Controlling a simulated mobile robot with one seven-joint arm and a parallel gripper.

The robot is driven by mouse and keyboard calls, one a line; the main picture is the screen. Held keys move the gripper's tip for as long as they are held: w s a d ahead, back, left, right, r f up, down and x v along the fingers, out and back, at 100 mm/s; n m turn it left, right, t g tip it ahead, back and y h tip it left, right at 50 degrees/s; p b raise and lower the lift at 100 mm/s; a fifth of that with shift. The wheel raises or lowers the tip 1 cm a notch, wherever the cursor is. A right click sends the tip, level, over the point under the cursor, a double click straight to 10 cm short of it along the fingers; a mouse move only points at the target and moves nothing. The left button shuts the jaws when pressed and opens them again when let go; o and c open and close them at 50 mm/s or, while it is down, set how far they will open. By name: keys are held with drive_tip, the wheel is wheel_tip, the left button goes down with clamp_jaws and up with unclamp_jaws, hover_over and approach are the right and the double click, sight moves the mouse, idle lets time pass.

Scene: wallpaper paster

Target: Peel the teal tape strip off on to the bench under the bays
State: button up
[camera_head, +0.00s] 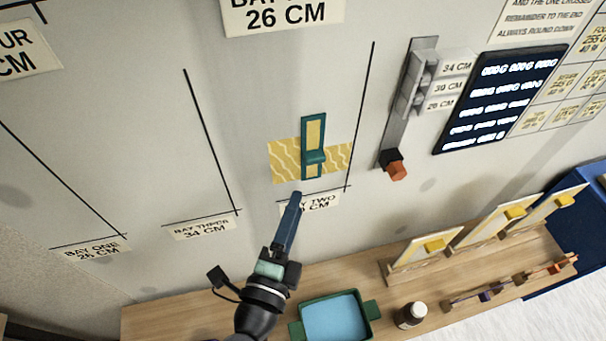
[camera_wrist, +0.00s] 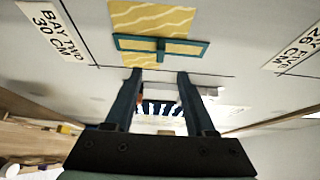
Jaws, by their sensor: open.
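The teal tape strip (camera_head: 307,129) is on the wall in bay two, upright, a teal outline with a yellow middle and a teal tab near its lower part. It overlaps a yellow wavy-patterned wallpaper piece (camera_head: 284,162). It also shows in the wrist view (camera_wrist: 190,47), lying crosswise beyond my fingertips. My gripper (camera_head: 298,196) is just below the strip, apart from it; in the wrist view its two fingers (camera_wrist: 159,75) are spread with nothing between them. The wooden bench (camera_head: 180,315) runs along the wall's foot.
On the bench stand a green tray with blue inside (camera_head: 335,317), a dark bottle (camera_head: 410,315), yellow sample boards (camera_head: 430,250) and a low rack (camera_head: 510,283). A grey rail with an orange-tipped end (camera_head: 396,168) is on the wall at right. The bench's left part looks clear.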

sight(311, 163)
drive_tip(key=p+x, duration=0.1)
drive_tip(key=x, duration=1)
clamp_jaws()
